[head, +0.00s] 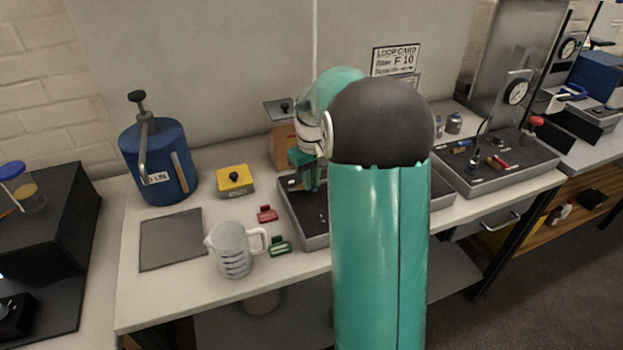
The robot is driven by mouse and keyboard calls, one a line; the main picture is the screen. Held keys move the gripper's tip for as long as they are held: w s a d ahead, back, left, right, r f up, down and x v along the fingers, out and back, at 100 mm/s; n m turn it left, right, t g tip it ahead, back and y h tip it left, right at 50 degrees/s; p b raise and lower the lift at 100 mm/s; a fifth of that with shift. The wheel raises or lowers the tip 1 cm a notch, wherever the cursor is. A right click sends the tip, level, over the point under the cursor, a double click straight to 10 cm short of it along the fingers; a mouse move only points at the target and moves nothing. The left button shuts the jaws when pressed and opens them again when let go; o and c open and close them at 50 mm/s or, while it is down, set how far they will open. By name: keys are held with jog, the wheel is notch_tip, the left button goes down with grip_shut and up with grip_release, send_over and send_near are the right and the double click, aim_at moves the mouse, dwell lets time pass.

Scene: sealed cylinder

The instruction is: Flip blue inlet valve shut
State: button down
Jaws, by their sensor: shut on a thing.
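My green arm fills the middle of the head view and hides much of the bench behind it. My gripper (307,178) points down over the left part of a grey tray (316,241). It is shut on a small blue part (312,184), which looks like the handle of the blue inlet valve. The fingers and my arm cover most of it, so its angle cannot be told. The rest of the valve and its piping are hidden.
A blue cylinder (158,163), a yellow box with a black knob (235,181) and a clear jug (231,252) stand to the left. Red (267,214) and green (280,246) clips lie beside the tray. A second tray (505,166) with a gauge is at right. A grey mat (170,240) is bare.

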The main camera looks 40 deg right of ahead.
jog(key=shift+w+a+m, duration=0.1)
jog(key=shift+a+m, duration=0.2)
jog(key=shift+m, duration=1)
jog(key=c, duration=1.4)
grip_release()
jog(key=shift+c, duration=0.2)
notch_tip(320, 180, up, 14)
jog(key=shift+f, duration=0.1)
